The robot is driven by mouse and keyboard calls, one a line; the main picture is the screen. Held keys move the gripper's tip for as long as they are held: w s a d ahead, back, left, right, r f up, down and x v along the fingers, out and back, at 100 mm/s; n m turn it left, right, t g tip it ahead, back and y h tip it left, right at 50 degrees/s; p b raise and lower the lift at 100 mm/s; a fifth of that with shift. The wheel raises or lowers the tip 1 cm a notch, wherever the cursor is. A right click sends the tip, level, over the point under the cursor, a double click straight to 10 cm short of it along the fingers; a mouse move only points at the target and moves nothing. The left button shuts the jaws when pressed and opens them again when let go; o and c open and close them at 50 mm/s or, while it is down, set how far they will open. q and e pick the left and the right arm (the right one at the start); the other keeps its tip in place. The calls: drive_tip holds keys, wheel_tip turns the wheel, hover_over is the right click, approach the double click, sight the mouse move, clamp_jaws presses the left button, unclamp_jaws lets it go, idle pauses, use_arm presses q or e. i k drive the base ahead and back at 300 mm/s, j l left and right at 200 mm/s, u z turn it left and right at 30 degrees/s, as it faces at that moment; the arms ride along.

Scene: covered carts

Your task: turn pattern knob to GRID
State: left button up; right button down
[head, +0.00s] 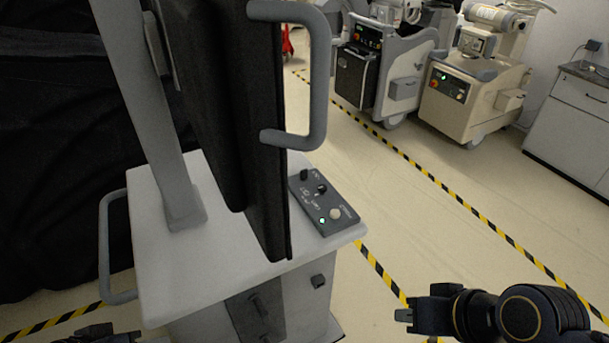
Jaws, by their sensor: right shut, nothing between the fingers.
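A dark control panel (312,207) lies on the top right corner of a white cart (220,258). It carries a small black knob (304,174), a second black knob (321,188), a pale round button (335,213) and a lit green lamp (322,221). The panel lettering is too small to read, so I cannot tell which knob is the pattern knob or where it points. My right gripper (404,321) is shut and empty, below and right of the panel, apart from the cart. My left gripper (92,334) shows only partly at the bottom left edge; its jaws are unclear.
A black monitor (268,130) with a grey handle (318,80) stands over the cart, close left of the panel. A grey side handle (104,250) sticks out at the cart's left. Other carts (470,95) stand at the back. Floor right of the cart is clear.

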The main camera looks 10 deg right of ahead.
sight(322, 188)
drive_tip(key=i+l+u, duration=0.15)
drive_tip(key=u, duration=0.25)
drive_tip(key=i+l+u, duration=0.1)
drive_tip(key=l+u, duration=0.35)
drive_tip(key=i+l+u, duration=0.1)
drive_tip(key=l+u, duration=0.15)
drive_tip(key=u, duration=0.15)
